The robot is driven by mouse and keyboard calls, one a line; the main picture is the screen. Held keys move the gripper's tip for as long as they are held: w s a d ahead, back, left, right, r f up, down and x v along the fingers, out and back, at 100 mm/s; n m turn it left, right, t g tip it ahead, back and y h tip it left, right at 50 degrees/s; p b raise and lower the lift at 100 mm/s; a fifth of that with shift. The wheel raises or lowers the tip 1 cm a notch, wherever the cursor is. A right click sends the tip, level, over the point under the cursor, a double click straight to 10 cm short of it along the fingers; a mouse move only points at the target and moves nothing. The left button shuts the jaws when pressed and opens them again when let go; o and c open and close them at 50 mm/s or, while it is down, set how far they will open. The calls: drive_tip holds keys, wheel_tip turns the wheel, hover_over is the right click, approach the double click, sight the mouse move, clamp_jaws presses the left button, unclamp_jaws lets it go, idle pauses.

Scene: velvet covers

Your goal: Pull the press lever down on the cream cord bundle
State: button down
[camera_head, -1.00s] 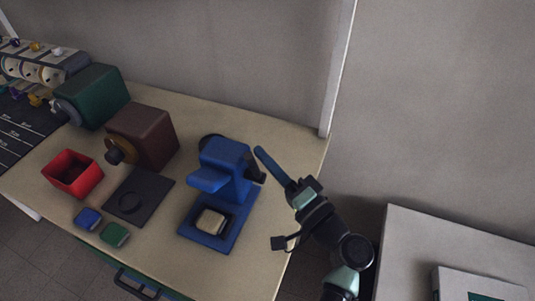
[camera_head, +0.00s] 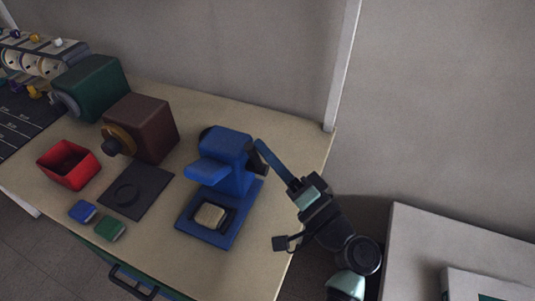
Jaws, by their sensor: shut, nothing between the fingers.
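The blue press (camera_head: 221,168) stands on the table with its head above its base. The cream cord bundle (camera_head: 210,215) lies in a dark holder on the base, under the press head and clear of it. A blue bar that looks like the press lever (camera_head: 272,159) slants from the dark part at the press's right side down to my gripper. My gripper (camera_head: 298,188) is shut at the lower right end of this bar, with nothing seen held between the fingers. The fingertips are small and partly hidden, so I cannot tell whether they touch the bar.
A brown box (camera_head: 142,128) with a round knob, a green box (camera_head: 94,88), a red open bin (camera_head: 68,165) and a dark plate (camera_head: 152,192) stand left. Blue and green blocks (camera_head: 110,228) lie in front. A wall is behind; a grey cabinet (camera_head: 450,235) stands right.

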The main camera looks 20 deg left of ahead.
drive_tip(key=shift+s+a+f+n+g+y+b, duration=0.2)
drive_tip(key=shift+s+f+n+y+b, duration=0.75)
drive_tip(key=shift+b, duration=2.75)
drive_tip(key=s+f+n+g+y+b, duration=0.1)
drive_tip(key=n+b, duration=0.2)
drive_tip(key=b, duration=0.3)
drive_tip(key=s+f+n+g+y+b, duration=0.1)
drive_tip(key=n+b, duration=0.2)
drive_tip(key=b, duration=0.4)
drive_tip(key=s+f+n+g+y+b, duration=0.1)
drive_tip(key=s+n+g+b, duration=0.1)
drive_tip(key=b, duration=0.4)
drive_tip(key=shift+f+n+b, duration=0.35)
drive_tip(key=shift+n+b, duration=0.05)
drive_tip(key=shift+n, duration=0.45)
drive_tip(key=shift+g+y+b, duration=0.25)
drive_tip(key=shift+g+b, duration=0.05)
drive_tip(key=shift+b, duration=0.05)
drive_tip(key=shift+r+n, duration=0.2)
drive_tip(key=shift+n, duration=0.1)
